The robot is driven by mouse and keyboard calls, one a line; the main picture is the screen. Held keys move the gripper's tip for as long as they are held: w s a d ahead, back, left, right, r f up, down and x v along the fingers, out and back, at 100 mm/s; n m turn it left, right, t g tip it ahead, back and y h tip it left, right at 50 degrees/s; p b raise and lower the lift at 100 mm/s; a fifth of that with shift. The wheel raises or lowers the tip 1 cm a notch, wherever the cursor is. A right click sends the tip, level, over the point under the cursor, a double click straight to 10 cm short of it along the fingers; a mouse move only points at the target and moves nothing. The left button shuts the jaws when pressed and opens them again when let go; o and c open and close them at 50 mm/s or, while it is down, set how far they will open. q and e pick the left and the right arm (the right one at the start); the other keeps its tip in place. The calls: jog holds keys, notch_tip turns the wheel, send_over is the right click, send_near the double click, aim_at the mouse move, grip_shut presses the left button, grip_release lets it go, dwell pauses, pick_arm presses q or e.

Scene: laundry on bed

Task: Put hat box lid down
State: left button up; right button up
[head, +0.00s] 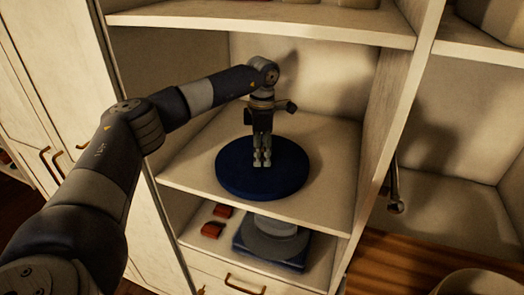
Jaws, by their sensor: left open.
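The hat box lid (235,175) is a round, dark blue disc lying flat on the middle shelf (330,170) of the open cabinet. My left gripper (262,163) points down over the middle of the lid. Its fingers are open and empty, with the tips at or just above the lid's top. I cannot tell whether they touch it. My right gripper does not show.
The lower shelf holds a blue box with a round grey thing (275,232) on it and small red objects (222,211). Side walls and the upper shelf (270,20) frame the compartment. A wooden counter (400,265) lies at right.

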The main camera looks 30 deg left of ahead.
aim_at(263, 150)
pick_arm(q)
jog(key=shift+r, duration=0.35)
notch_tip(263, 150, up, 6)
jog(key=b, duration=0.2)
jog(key=shift+d+r+b, duration=0.1)
jog(key=shift+r+b, duration=0.1)
jog(key=shift+b, duration=0.15)
jog(key=shift+r, duration=0.4)
